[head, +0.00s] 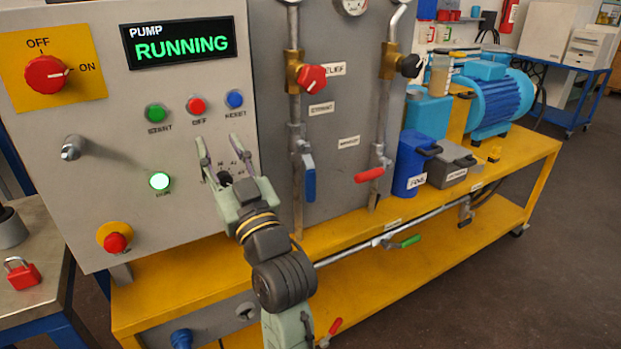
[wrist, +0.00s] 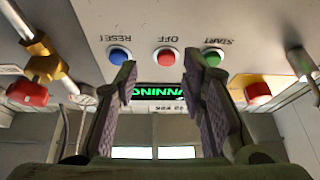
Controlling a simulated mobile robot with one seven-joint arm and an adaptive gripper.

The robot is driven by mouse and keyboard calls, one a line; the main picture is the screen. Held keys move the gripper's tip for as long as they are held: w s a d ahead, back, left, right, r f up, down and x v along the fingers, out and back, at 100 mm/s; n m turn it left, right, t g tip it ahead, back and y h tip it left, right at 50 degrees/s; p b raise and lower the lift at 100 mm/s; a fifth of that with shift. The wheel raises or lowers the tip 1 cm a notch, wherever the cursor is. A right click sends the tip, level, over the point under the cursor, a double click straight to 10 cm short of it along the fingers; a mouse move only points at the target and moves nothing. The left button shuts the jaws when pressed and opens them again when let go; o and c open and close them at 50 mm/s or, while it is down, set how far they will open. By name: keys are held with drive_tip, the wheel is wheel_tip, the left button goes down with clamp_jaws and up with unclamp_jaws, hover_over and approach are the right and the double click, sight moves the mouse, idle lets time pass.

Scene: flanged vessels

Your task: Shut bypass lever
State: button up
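My gripper (head: 220,148) is open and empty in front of the control panel, below the OFF and RESET buttons. In the wrist view its two fingers (wrist: 160,82) stand apart with nothing between them. No label clearly reads bypass, so I cannot tell which lever it is. A red lever (head: 369,175) lies crosswise to its upright pipe, near a label too small to read. A blue lever (head: 309,178) hangs along the other upright pipe. A green lever (head: 410,241) sits along the low horizontal pipe. Another red lever (head: 335,326) is low at the front. All are apart from my gripper.
The pump display (head: 185,41) reads RUNNING. A red relief knob (head: 312,77) and a black knob (head: 411,66) sit above the levers. A blue container (head: 413,163) stands right of the red lever on the yellow bench (head: 530,160). A metal knob (head: 72,148) protrudes at left.

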drive_tip(key=w+d+f+m+h, duration=0.2)
drive_tip(key=w+d+f+h, duration=0.15)
drive_tip(key=d+f, duration=0.35)
drive_tip(key=m+g+h, duration=0.1)
drive_tip(key=g+h, duration=0.1)
drive_tip(key=h, duration=0.1)
approach(312, 185)
drive_tip(key=p+x, duration=0.3)
drive_tip(key=x, duration=0.8)
drive_tip(key=shift+w+a, duration=0.1)
drive_tip(key=shift+w, duration=0.1)
drive_tip(key=shift+c, duration=0.3)
clamp_jaws()
